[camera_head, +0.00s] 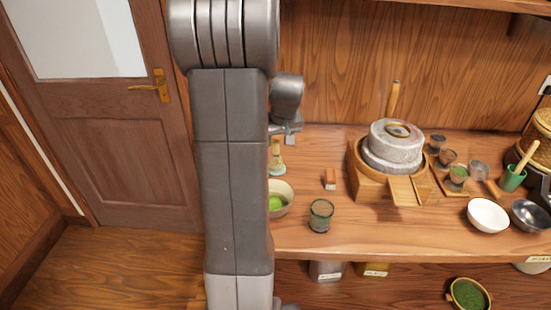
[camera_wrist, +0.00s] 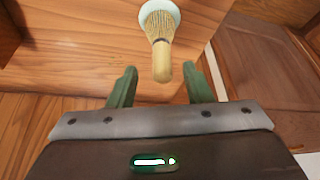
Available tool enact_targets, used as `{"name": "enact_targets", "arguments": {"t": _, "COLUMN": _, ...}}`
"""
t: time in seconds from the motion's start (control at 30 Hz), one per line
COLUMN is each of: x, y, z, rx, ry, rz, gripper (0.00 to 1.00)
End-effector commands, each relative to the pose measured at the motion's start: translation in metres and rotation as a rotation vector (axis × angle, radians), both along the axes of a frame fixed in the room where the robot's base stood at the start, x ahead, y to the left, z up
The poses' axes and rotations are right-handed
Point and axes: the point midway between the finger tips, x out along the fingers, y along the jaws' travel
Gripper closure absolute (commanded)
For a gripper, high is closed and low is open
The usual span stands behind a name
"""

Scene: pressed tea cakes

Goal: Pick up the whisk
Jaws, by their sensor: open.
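The whisk (camera_wrist: 160,43) is pale bamboo with fine tines and a rounded handle end. In the wrist view it sits on a light blue-white holder, its handle end pointing toward my gripper. In the head view the whisk (camera_head: 276,153) stands at the left end of the wooden counter, beside my arm. My gripper (camera_wrist: 156,82) is open, with its two green fingers apart. The whisk's handle end shows between and just ahead of the fingertips, and no grip is on it. In the head view my arm hides part of the area, and the fingers are not clearly seen.
A bowl with green contents (camera_head: 285,206) stands just in front of the whisk, partly behind my arm. The counter's front middle (camera_head: 400,233) is clear.

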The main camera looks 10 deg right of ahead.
Motion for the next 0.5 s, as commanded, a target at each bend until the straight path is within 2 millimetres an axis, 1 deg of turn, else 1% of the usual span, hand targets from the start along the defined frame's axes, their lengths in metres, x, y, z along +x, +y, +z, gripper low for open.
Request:
{"name": "enact_targets", "arguments": {"t": 0.17, "x": 0.005, "y": 0.001, "z": -0.011, "rx": 0.001, "ry": 0.003, "rz": 0.0, "gripper": 0.55}}
{"name": "enact_targets", "arguments": {"t": 0.4, "x": 0.02, "y": 0.003, "z": -0.04, "rx": 0.001, "ry": 0.002, "rz": -0.001, "gripper": 0.55}}
{"name": "enact_targets", "arguments": {"t": 0.5, "x": 0.022, "y": 0.003, "z": -0.047, "rx": 0.001, "ry": 0.001, "rz": -0.001, "gripper": 0.55}}
